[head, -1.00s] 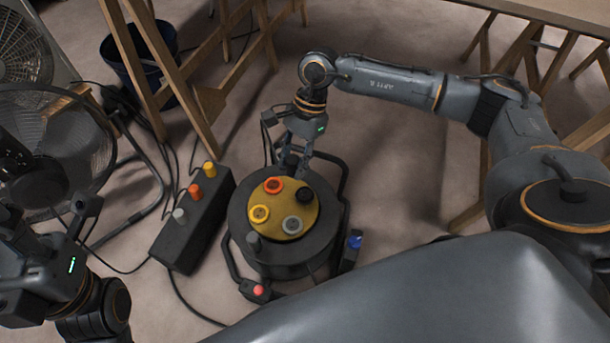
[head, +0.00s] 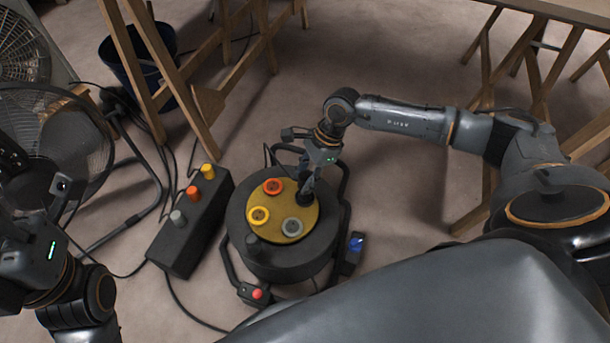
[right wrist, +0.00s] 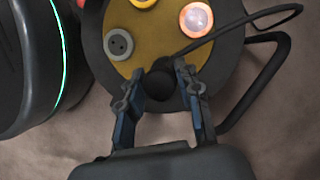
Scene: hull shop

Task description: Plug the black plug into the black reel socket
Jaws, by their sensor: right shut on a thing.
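The cable reel (head: 285,262) stands on the floor with a yellow disc face (head: 277,205) carrying orange, yellow and grey sockets. My right gripper (head: 308,192) points down over the right part of the disc, where the black socket sits; gripper and plug hide that socket. In the right wrist view it is shut on the round black plug (right wrist: 160,82), at the disc's edge beside the grey socket (right wrist: 118,44). I cannot tell whether the plug is seated or just above. My left gripper (head: 14,165) is at the left edge, its fingers unclear.
A black box (head: 188,232) with grey, orange and yellow plugs lies left of the reel. The reel's tubular frame (head: 346,205) has blue and red ends. A fan (head: 55,140), wooden trestles (head: 170,75) and a bucket (head: 135,60) stand behind. Cables cross the floor.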

